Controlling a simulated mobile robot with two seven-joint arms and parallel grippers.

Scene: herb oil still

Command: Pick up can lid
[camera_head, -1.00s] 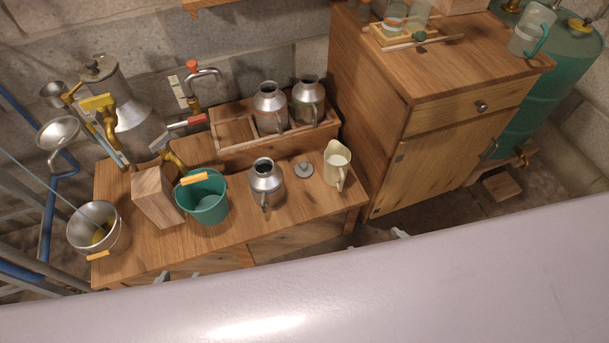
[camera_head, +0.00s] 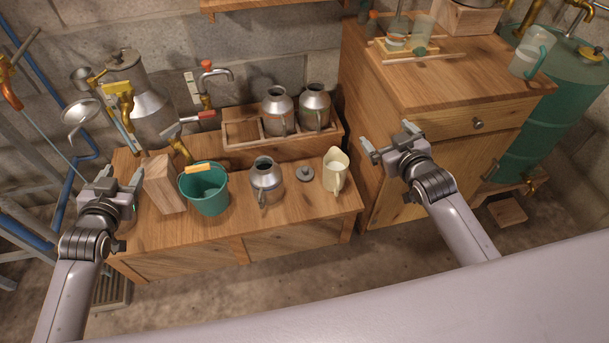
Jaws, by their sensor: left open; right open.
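The can lid (camera_head: 304,173) is a small grey metal disc with a knob. It lies on the low wooden bench (camera_head: 262,217), between an open metal can (camera_head: 266,180) and a cream jug (camera_head: 335,173). My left gripper (camera_head: 121,177) is open and empty at the bench's left end, left of the wooden block. My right gripper (camera_head: 387,139) is open and empty in front of the tall cabinet, to the right of the jug and lid. Both grippers are apart from the lid.
A teal bucket (camera_head: 206,190) and a wooden block (camera_head: 164,184) stand on the bench's left part. Two more cans (camera_head: 277,111) sit in a wooden rack (camera_head: 240,132) behind. The tall cabinet (camera_head: 440,84) bounds the right side. Bench top in front of the lid is clear.

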